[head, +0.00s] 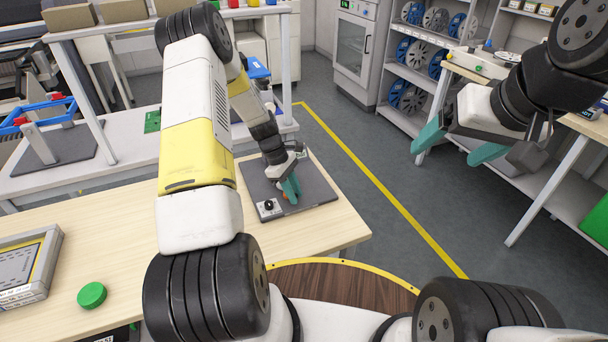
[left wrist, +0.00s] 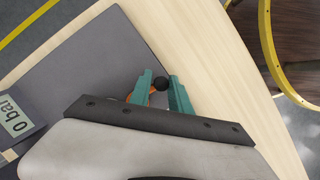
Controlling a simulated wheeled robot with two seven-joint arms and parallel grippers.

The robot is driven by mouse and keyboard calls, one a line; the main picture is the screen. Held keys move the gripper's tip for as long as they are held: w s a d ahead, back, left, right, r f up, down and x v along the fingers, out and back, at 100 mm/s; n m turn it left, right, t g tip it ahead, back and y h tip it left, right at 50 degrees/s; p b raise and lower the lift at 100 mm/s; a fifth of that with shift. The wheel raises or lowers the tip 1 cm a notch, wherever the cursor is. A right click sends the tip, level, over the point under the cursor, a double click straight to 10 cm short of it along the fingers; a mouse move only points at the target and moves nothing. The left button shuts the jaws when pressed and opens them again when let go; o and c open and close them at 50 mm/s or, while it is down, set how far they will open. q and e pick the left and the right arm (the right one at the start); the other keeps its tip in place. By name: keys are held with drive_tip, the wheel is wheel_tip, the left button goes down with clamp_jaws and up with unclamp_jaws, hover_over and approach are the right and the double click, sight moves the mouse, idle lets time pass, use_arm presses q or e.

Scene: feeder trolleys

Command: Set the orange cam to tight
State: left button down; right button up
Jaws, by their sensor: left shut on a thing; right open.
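The orange cam (left wrist: 153,91) shows as a small orange part between the teal fingers of my left gripper (left wrist: 158,95), with a black ball knob (left wrist: 160,83) at the fingertips. My left gripper (head: 290,189) is shut on the cam, low over a dark grey plate (head: 318,188) on the wooden table. The fingers hide most of the cam, so its setting cannot be read. My right gripper (head: 458,146) is open and empty, raised over the floor at the right.
A small light box with a black knob (head: 269,208) sits at the plate's near corner. A green disc (head: 92,295) and a grey tray (head: 30,290) are on the table at left.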

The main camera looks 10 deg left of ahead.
use_arm(q)
drive_tip(key=a+m, duration=0.1)
drive_tip(key=m+g, duration=0.1)
drive_tip(key=m, duration=0.1)
drive_tip(key=shift+s+a+m+y, duration=0.2)
drive_tip(key=shift+a+m+y, duration=0.1)
drive_tip(key=shift+a, duration=0.1)
drive_tip(key=m, duration=0.1)
drive_tip(key=a+m+g+y, duration=0.1)
drive_tip(key=m, duration=0.1)
drive_tip(key=a+m, duration=0.1)
drive_tip(key=m, duration=0.1)
drive_tip(key=shift+w+a+g, duration=0.1)
drive_tip(key=shift+w+g, duration=0.05)
drive_tip(key=shift+g, duration=0.25)
drive_tip(key=m, duration=0.1)
drive_tip(key=a+m+y, duration=0.1)
drive_tip(key=m, duration=0.2)
drive_tip(key=shift+w+a+g+y, duration=0.15)
drive_tip(key=shift+w+g+y, duration=0.15)
drive_tip(key=shift+w+y, duration=0.1)
drive_tip(key=shift+w+a+m+y, duration=0.15)
drive_tip(key=shift+w+m+y, duration=0.1)
drive_tip(key=shift+m, duration=0.5)
drive_tip(key=shift+w+a+m+y, duration=0.2)
drive_tip(key=shift+m+y, duration=0.1)
drive_tip(key=shift+m, duration=0.5)
drive_tip(key=shift+w+a+m+y, duration=0.15)
drive_tip(key=shift+w+m+y, duration=0.1)
drive_tip(key=shift+m, duration=0.5)
